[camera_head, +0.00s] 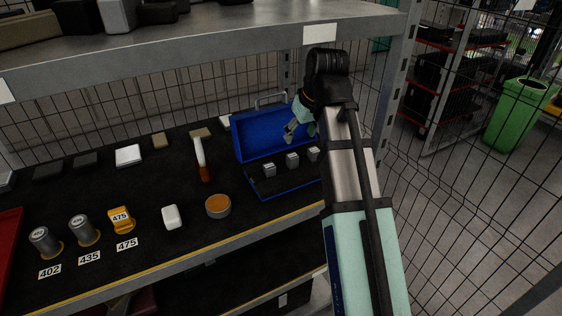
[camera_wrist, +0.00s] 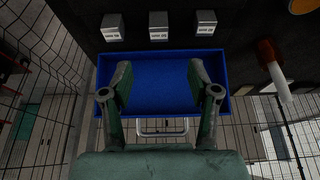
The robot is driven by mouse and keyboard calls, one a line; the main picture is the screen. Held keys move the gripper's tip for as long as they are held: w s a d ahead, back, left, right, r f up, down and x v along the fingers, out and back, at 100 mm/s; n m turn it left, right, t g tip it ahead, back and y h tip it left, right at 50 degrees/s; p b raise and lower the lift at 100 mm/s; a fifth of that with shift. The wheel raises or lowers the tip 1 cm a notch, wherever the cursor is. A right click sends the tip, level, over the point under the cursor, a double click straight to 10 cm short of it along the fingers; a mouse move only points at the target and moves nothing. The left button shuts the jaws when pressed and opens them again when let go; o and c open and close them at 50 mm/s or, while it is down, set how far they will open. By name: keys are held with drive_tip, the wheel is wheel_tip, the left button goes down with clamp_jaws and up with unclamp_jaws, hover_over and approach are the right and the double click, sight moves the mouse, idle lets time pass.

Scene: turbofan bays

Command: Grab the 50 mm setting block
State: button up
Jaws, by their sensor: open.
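The markings are too small to read, so I cannot tell which is the 50 mm one. My gripper (camera_wrist: 159,77) is open and empty, its fingers over the blue bin (camera_wrist: 160,110), apart from the blocks. It also shows in the head view (camera_head: 291,130).
A hammer (camera_head: 201,158) lies left of the blue bin (camera_head: 240,142). An orange-topped round tin (camera_head: 218,206), a white block (camera_head: 172,216) and labelled cylinders (camera_head: 82,231) sit farther left. An upper shelf (camera_head: 190,48), a post (camera_head: 398,90) and wire mesh surround the space.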

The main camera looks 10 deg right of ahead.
sight(293, 156)
drive_tip(key=shift+p+x, duration=1.05)
drive_tip(key=shift+x, duration=4.65)
drive_tip(key=shift+s+d+f, duration=0.1)
drive_tip(key=shift+s+d, duration=0.1)
clamp_jaws()
